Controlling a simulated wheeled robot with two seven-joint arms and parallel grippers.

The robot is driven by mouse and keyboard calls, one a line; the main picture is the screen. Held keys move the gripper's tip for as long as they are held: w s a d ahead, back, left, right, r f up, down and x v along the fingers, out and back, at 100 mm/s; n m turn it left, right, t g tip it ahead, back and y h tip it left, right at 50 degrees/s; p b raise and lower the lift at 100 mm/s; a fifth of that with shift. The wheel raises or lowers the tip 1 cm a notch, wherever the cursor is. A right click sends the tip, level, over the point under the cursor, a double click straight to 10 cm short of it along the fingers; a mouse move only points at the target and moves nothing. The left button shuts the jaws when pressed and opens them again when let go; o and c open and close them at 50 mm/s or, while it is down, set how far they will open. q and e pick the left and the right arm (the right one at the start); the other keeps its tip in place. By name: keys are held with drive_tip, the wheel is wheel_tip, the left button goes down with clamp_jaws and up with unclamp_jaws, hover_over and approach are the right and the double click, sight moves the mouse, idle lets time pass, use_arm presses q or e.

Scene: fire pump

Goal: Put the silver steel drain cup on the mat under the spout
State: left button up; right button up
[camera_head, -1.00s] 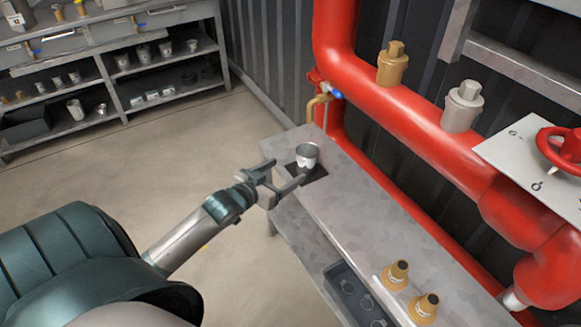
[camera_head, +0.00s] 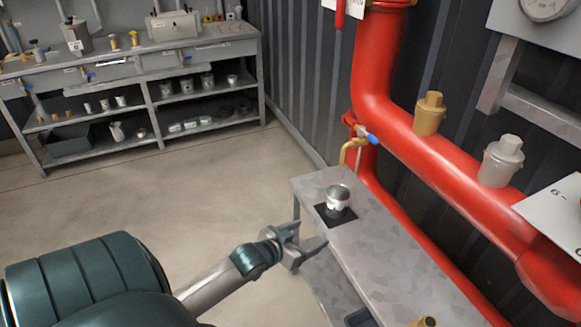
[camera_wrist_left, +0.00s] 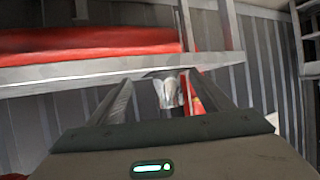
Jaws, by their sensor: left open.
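The silver steel drain cup (camera_head: 338,196) stands upright on the small dark mat (camera_head: 347,216) at the far end of the grey bench. The brass spout (camera_head: 350,146) is on the red pipe just behind the cup. My left gripper (camera_head: 310,236) is open and empty, beside the bench edge and apart from the cup. In the left wrist view the cup (camera_wrist_left: 168,92) shows beyond the open jaws, in line with the gap between them. My right gripper is not in view.
The grey bench (camera_head: 395,258) is bare along its middle, with a brass fitting (camera_head: 423,322) at its near end. A large red pipe (camera_head: 400,115) runs behind it. Shelves (camera_head: 150,95) with cups stand at the back left. The floor between is clear.

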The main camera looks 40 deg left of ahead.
use_arm(q)
drive_tip(key=s+d+f+g, duration=0.2)
drive_tip(key=s+d+f, duration=0.15)
drive_tip(key=f, duration=0.35)
drive_tip(key=s+d+f+g, duration=0.2)
drive_tip(key=s+d+f, duration=0.1)
drive_tip(key=s+f, duration=0.3)
drive_tip(key=s+d+f+g, duration=0.2)
drive_tip(key=s+d+f, duration=0.15)
drive_tip(key=f, duration=0.45)
drive_tip(key=s+d+f+m+g, duration=0.1)
drive_tip(key=s+d+f+g, duration=0.1)
drive_tip(key=s+d+f, duration=0.2)
drive_tip(key=s+d+f+m+g, duration=0.1)
drive_tip(key=s+d+f, duration=0.4)
drive_tip(key=s, duration=0.5)
drive_tip(key=shift+s+f+g+h, duration=0.25)
drive_tip(key=shift+g+h, duration=0.05)
drive_tip(key=shift+g, duration=0.4)
